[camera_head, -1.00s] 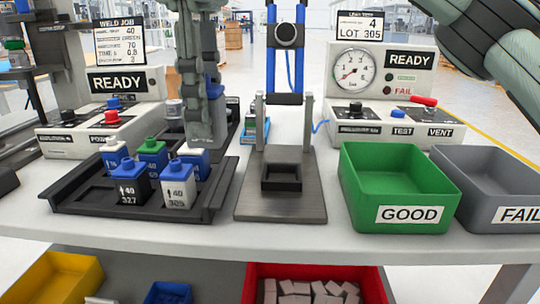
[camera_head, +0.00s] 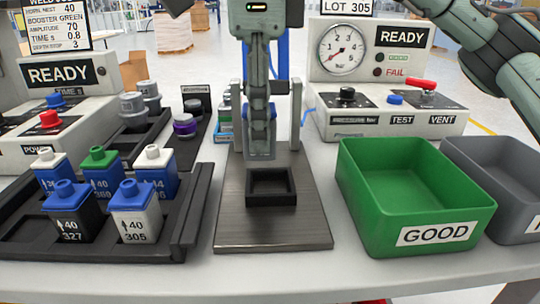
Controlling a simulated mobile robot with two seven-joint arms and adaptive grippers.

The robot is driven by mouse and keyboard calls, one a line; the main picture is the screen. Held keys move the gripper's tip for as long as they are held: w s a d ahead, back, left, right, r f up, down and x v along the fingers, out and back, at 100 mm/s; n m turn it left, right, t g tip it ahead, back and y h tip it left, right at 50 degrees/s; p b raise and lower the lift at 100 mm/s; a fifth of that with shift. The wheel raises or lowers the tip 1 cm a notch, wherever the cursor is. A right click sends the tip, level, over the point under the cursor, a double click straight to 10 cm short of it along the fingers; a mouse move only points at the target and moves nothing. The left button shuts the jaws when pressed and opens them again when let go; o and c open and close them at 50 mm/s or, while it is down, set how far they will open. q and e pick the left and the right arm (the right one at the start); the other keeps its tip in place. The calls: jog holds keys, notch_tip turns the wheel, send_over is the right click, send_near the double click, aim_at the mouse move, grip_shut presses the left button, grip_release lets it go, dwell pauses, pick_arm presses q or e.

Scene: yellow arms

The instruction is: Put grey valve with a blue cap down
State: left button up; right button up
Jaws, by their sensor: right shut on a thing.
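My right gripper (camera_head: 262,140) reaches down at the middle, its fingers closed just behind the black nest (camera_head: 270,201) on the metal base plate. The nest looks empty. A grey valve with a blue cap (camera_head: 135,210), marked 40 305, stands upright in the black tray (camera_head: 190,212) at the left. A black valve with a blue cap (camera_head: 70,212) stands beside it. My left gripper is not in view.
Other blue-bodied valves (camera_head: 103,180) stand in the tray. The green GOOD bin (camera_head: 415,205) and a grey bin (camera_head: 500,175) stand at the right. A gauge box (camera_head: 385,95) is behind them. Posts of the fixture (camera_head: 296,115) flank my right gripper.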

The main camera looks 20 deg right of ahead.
aim_at(270, 158)
jog(key=shift+d+f, duration=0.45)
jog(key=shift+d, duration=0.2)
notch_tip(270, 158, down, 4)
jog(key=shift+r, duration=0.1)
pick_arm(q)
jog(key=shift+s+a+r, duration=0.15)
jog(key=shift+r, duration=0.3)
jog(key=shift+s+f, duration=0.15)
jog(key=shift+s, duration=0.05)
pick_arm(e)
jog(key=shift+f, duration=0.25)
jog(key=shift+f+b, duration=0.15)
jog(key=shift+b, duration=0.25)
jog(key=shift+f, duration=0.25)
jog(key=o, duration=1.1)
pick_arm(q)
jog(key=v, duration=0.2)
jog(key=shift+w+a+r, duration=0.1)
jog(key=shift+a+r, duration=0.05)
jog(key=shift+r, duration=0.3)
pick_arm(e)
jog(key=shift+o, duration=0.5)
